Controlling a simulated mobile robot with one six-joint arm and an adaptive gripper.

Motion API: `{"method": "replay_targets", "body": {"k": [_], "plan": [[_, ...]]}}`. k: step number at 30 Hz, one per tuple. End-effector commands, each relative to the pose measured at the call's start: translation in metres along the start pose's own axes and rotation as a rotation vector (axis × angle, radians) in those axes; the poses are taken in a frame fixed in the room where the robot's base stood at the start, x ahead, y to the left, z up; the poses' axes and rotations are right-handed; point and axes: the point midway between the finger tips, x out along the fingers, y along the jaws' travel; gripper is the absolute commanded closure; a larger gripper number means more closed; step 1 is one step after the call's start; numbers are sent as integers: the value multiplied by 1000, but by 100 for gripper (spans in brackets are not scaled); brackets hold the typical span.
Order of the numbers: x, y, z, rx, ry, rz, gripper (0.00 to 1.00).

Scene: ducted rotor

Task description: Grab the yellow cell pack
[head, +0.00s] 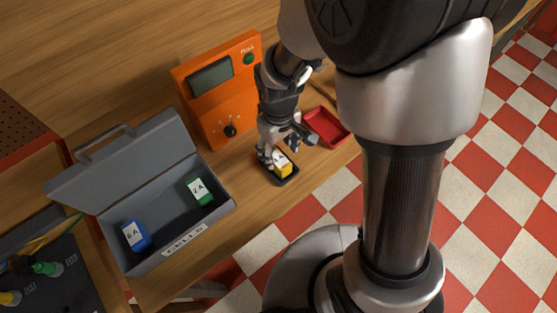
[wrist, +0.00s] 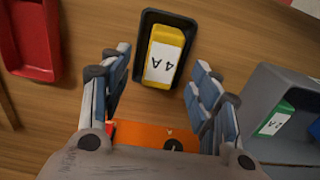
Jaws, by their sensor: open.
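The yellow cell pack (wrist: 167,55) has a white label reading 4A and lies in a small black tray (wrist: 147,21) on the wooden bench. In the head view the yellow pack (head: 284,170) sits in the same black tray (head: 289,181), partly covered by my gripper. My gripper (head: 279,160) is right at the tray in the head view. In the wrist view my gripper (wrist: 160,76) is open, with one finger to the left and one to the right of the pack's labelled end. Nothing is held between the fingers. Contact with the pack cannot be told.
A grey case (head: 225,207) stands open at left, holding a green 2A pack (head: 201,191) and a blue 6A pack (head: 135,236). An orange meter (head: 205,118) stands behind. A red tray (head: 327,127) lies right of the black tray.

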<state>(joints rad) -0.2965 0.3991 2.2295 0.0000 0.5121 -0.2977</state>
Motion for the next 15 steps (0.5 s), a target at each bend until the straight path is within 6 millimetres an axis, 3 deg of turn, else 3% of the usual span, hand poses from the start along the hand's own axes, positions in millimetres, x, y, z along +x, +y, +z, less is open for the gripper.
{"method": "replay_targets", "body": {"k": [7, 15], "plan": [[40, -2, 3, 0, -5, -1, 43], [46, -2, 2, 0, -1, 0, 43]]}}
